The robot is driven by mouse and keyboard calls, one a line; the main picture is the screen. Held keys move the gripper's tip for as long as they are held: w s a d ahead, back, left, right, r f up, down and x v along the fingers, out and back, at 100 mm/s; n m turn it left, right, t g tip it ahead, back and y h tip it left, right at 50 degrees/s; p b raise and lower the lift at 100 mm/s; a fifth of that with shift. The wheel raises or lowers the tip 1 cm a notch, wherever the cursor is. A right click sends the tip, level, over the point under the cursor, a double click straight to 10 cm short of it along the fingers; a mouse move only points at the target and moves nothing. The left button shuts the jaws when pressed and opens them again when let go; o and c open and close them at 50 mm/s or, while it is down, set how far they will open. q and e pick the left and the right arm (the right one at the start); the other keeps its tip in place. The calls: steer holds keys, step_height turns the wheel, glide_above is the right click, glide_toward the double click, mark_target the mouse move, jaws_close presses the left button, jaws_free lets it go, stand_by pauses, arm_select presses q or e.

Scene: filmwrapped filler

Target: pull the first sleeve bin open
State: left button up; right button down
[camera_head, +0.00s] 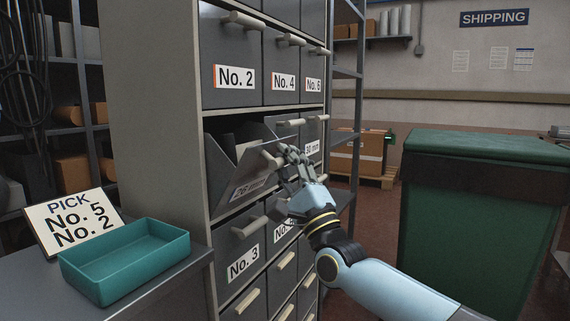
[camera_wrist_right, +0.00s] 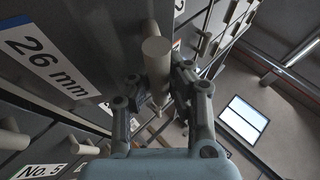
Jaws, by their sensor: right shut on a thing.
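The tilt-out sleeve bin (camera_head: 226,158), with a "26 mm" label (camera_head: 248,189) on its grey front, leans out of the cabinet, and dark contents show inside. The label also shows in the right wrist view (camera_wrist_right: 50,62). My right gripper (camera_head: 286,153) is shut on the bin's pale bar handle (camera_head: 272,161). In the right wrist view the handle (camera_wrist_right: 156,58) lies between the fingers of the gripper (camera_wrist_right: 158,88). The fingers cover part of the handle. My left gripper is not in view.
Closed bins surround it, among them No. 2 (camera_head: 232,55) above and No. 3 (camera_head: 242,262) below. A teal tray (camera_head: 125,278) and a pick sign (camera_head: 76,222) are on the bench at left. A green container (camera_head: 470,225) stands at right.

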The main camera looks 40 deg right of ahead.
stand_by(0.3)
steer(key=c, duration=1.2)
jaws_free()
steer(key=v, duration=1.2)
steer(key=shift+w, duration=0.1)
